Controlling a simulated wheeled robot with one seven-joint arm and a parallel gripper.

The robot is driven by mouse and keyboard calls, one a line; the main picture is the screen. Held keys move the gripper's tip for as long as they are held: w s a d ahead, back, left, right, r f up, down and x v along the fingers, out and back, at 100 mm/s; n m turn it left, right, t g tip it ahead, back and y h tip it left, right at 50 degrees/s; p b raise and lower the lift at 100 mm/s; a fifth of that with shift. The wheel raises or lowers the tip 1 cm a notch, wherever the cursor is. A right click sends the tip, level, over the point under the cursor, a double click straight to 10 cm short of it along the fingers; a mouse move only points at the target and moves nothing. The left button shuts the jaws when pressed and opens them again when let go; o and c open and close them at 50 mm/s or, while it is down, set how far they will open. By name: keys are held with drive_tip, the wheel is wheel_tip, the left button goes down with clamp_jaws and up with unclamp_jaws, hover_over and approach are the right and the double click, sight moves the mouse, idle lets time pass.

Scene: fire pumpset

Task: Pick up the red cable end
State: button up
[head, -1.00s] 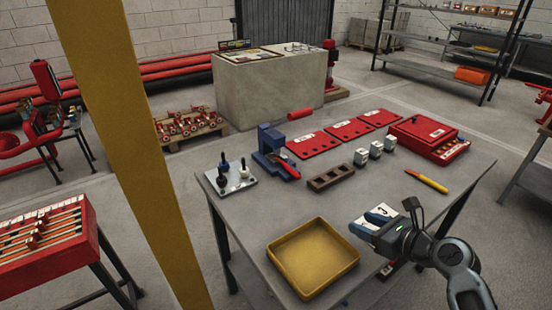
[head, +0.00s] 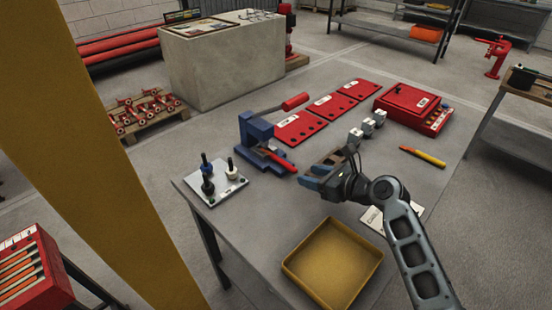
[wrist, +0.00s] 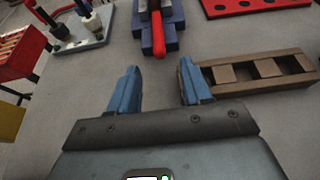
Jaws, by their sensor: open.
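A red piece that looks like the cable end (head: 283,160) sticks out of the blue bench press (head: 256,138) towards the table's near side. In the wrist view the red cable end (wrist: 158,38) points at me from the blue press (wrist: 148,14), in line with the gap between my fingers. My gripper (head: 312,180), with blue fingers, is open and empty. It also shows in the wrist view (wrist: 158,86). It hangs over the table, to the right and nearer side of the cable end, apart from it.
A brown slotted block (wrist: 262,72) lies close to my right finger in the wrist view. A plate with knobbed tools (head: 214,184) stands left of the press. A yellow tray (head: 332,264) sits nearer. Red panels (head: 332,106) and a red case (head: 413,108) lie behind.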

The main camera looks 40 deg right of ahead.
sight(297, 170)
drive_tip(key=shift+r+x, duration=0.2)
drive_tip(key=shift+x, duration=2.15)
drive_tip(key=shift+r, duration=0.1)
drive_tip(key=shift+c, duration=0.5)
clamp_jaws()
